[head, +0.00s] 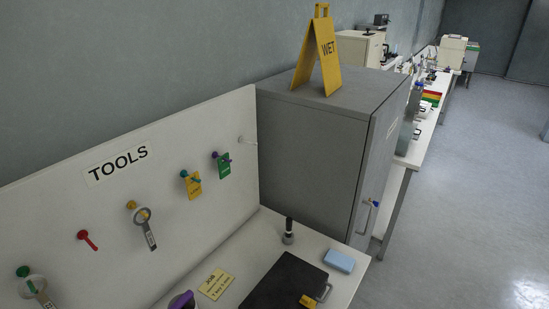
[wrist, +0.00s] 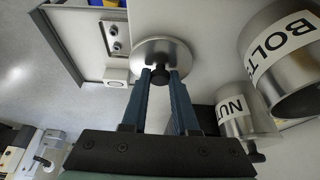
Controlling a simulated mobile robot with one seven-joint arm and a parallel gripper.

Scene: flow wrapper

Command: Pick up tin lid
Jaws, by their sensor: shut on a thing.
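The tin lid (wrist: 177,50) is a round, shiny metal disc with a black knob, in the upper middle of the wrist view. My gripper (wrist: 160,75) has two blue fingers, shut on the black knob from both sides. Whether the lid touches anything beneath it cannot be told. A metal tin labelled BOLTS (wrist: 262,32) is at the right, with a dark opening facing the lower right. A smaller metal tin, its label partly hidden and starting NU (wrist: 232,122), is below it, close to the right finger. My gripper and the lid do not show in the head view.
In the wrist view, a grey panel with round fittings (wrist: 116,38) is at upper left and equipment (wrist: 35,150) at lower left. The head view shows a TOOLS board (head: 110,215), a grey cabinet (head: 310,150) with a WET sign (head: 318,55), and clear floor (head: 470,190) at right.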

